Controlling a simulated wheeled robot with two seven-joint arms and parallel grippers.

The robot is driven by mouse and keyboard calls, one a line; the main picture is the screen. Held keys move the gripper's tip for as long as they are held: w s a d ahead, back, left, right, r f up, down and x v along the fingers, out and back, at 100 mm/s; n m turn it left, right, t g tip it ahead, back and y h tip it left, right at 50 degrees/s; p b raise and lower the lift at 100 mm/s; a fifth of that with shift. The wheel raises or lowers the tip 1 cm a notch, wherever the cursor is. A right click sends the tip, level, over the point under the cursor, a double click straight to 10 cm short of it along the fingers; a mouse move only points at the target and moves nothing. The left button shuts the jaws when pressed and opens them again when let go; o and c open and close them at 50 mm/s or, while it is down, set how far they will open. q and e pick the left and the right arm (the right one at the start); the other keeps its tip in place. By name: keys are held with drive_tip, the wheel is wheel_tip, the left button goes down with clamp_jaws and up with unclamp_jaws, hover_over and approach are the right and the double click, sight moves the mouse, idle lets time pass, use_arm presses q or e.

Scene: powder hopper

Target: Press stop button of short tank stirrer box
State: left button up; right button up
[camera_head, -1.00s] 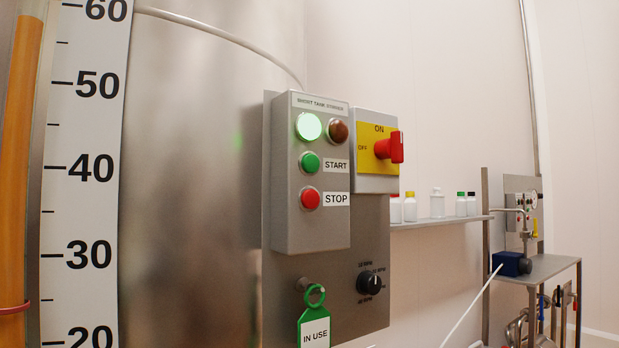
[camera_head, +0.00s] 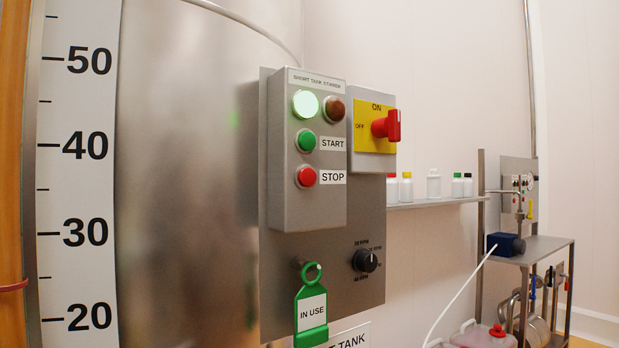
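The short tank stirrer box (camera_head: 320,210) is a grey control box on a metal plate in the middle of the head view. Its red stop button (camera_head: 306,177) sits beside a white STOP label. The green start button (camera_head: 306,140) is above it, beside a START label. At the top, a lamp (camera_head: 305,104) glows pale green and a brown-red lamp (camera_head: 335,109) next to it looks unlit. Neither of my grippers shows in the view.
A red rotary switch (camera_head: 386,126) on a yellow plate is right of the box. A black speed knob (camera_head: 365,261) and a green IN USE tag (camera_head: 311,308) are below. A steel tank (camera_head: 185,180) stands left; a shelf (camera_head: 435,203) with bottles is right.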

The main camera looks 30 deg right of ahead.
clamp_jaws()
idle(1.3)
use_arm(q)
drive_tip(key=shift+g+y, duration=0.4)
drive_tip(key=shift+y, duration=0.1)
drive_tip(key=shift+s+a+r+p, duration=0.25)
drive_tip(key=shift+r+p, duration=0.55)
drive_tip(key=shift+p, duration=1.1)
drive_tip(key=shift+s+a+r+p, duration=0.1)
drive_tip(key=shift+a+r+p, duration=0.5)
drive_tip(key=shift+p, duration=1.25)
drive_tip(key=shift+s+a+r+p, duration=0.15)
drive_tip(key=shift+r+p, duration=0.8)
drive_tip(key=shift+p, duration=0.95)
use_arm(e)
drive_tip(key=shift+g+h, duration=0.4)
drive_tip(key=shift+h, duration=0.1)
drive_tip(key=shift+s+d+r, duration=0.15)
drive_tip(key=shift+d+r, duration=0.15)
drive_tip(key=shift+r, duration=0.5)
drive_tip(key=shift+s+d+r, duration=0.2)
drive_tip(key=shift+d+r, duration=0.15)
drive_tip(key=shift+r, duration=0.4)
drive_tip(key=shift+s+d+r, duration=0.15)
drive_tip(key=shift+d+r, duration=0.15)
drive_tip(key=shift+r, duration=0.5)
